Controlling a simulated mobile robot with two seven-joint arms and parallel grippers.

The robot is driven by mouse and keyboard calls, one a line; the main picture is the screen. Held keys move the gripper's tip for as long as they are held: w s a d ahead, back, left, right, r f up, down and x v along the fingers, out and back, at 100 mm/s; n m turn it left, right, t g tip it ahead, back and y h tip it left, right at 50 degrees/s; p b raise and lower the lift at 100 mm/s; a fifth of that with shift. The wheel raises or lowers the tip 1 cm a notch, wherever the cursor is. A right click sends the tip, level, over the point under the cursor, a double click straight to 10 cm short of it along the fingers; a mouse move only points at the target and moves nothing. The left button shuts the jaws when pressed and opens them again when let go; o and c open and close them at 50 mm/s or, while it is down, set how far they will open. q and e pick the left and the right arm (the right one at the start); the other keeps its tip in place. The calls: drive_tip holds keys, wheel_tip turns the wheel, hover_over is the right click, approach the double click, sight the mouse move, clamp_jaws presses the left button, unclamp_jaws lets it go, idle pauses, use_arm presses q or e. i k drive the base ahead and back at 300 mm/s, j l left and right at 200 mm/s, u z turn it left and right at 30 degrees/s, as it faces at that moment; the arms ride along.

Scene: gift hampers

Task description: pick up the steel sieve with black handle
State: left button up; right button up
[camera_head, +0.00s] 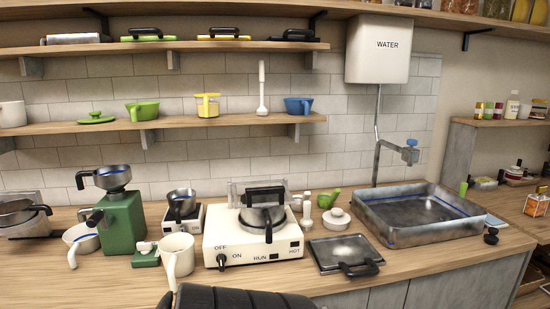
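Several steel vessels with black handles stand on the counter, and I cannot tell for sure which is the sieve. One steel bowl (112,175) sits on top of the green grinder (123,222), its black handle pointing left. A small steel cup (181,196) with a black handle stands on a white scale (194,223). Wider steel pans (20,222) with a black handle lie at the far left. A round steel piece (258,216) with a black handle sits on the white machine (226,243). Neither of my grippers is recognisable in view.
A white mug (179,254) stands in front of the scale. Shelves (200,126) hang above. The front left counter is clear. A black shape (240,299) covers the bottom edge.

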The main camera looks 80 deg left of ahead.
sight(18, 212)
drive_tip(key=k+u, duration=0.3)
drive_tip(key=k+j+u, duration=0.1)
drive_tip(key=u, duration=3.1)
